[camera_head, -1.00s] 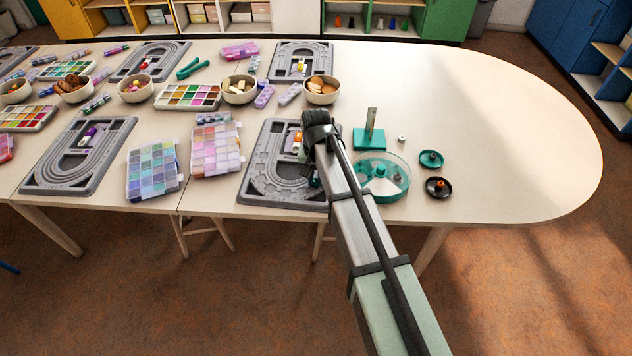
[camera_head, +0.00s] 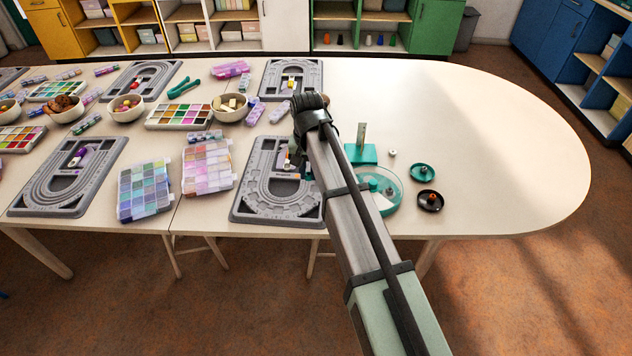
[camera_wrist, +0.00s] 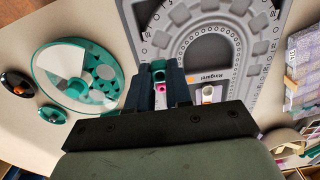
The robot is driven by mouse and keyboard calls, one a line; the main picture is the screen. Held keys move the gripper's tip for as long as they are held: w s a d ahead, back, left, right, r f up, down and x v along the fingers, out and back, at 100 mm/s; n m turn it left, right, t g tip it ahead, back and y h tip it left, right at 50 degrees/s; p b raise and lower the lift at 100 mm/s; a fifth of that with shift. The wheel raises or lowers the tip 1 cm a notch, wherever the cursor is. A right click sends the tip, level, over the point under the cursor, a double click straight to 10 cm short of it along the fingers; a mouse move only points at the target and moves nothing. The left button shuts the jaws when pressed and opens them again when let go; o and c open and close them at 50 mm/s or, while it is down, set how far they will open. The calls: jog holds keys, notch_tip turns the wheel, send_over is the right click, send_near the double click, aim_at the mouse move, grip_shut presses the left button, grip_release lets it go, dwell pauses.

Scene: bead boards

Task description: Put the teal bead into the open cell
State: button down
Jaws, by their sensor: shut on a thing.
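My gripper (camera_wrist: 160,76) is shut on a small teal bead (camera_wrist: 158,65) between its dark fingertips, above the grey bead board (camera_wrist: 215,20). In the head view my arm hides the fingertips, near the right part of the board (camera_head: 246,205). A round teal case (camera_head: 392,205) with a clear cover stands just right of the board. It shows at the left in the wrist view (camera_wrist: 118,75), with several round and wedge-shaped cells. Which cell is open I cannot tell. A pink and white bit (camera_wrist: 161,88) shows between the fingers; what it is is unclear.
A teal stand (camera_head: 361,155) with an upright post is behind the case. A small white cylinder (camera_head: 392,153), a teal dish (camera_head: 422,172) and a black dish (camera_head: 430,201) are right of it. Bead boxes (camera_head: 208,168) lie left of the board. The table's right end is clear.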

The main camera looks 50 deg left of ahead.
jog(key=w+d+m, duration=0.2)
jog(key=w+d, duration=0.5)
jog(key=w, duration=0.5)
jog(key=shift+m, duration=0.9)
jog(key=shift+w+a+f, duration=0.1)
jog(key=shift+f, duration=2.35)
jog(key=shift+w+a+f, duration=0.1)
jog(key=shift+f, duration=2.3)
jog(key=shift+f, duration=0.3)
jog(key=c, duration=1.3)
grip_release()
notch_tip(320, 180, up, 13)
jog(key=shift+f, duration=0.2)
